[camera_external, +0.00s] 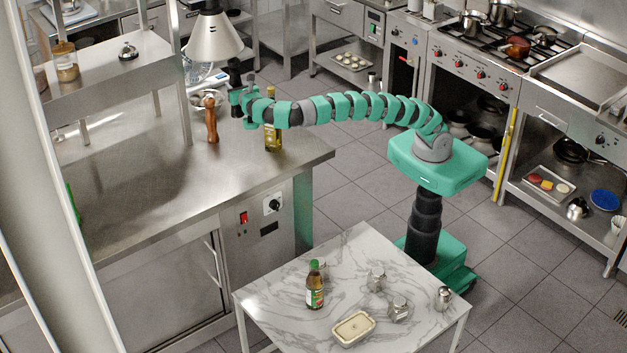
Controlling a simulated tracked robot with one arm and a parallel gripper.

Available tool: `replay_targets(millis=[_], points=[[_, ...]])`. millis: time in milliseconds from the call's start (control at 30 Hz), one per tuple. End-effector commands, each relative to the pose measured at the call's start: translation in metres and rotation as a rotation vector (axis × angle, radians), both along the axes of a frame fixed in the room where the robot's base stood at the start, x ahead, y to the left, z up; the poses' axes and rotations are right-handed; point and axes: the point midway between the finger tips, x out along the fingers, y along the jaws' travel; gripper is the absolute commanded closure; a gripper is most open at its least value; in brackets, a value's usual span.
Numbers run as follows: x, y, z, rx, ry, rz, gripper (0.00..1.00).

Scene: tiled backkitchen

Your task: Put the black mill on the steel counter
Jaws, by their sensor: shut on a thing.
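The black mill (235,74) shows as a dark upright shape at the end of my arm, over the far right part of the steel counter (150,185). My gripper (238,97) is shut on it.
A brown wooden mill (211,119) stands just left of my gripper. An oil bottle (273,138) stands below my forearm, near the counter's right edge. A white lamp shade (213,38) is behind. A marble table (285,290) holds several items.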

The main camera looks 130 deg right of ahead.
Motion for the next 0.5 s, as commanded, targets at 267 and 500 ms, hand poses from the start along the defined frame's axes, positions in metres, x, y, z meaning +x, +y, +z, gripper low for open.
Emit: replay_targets(millis=[267, 500], points=[[-0.059, -0.059, -0.014, -0.002, 0.001, -0.192, 0.93], [-0.071, -0.068, -0.032, -0.001, 0.002, -0.231, 0.93]])
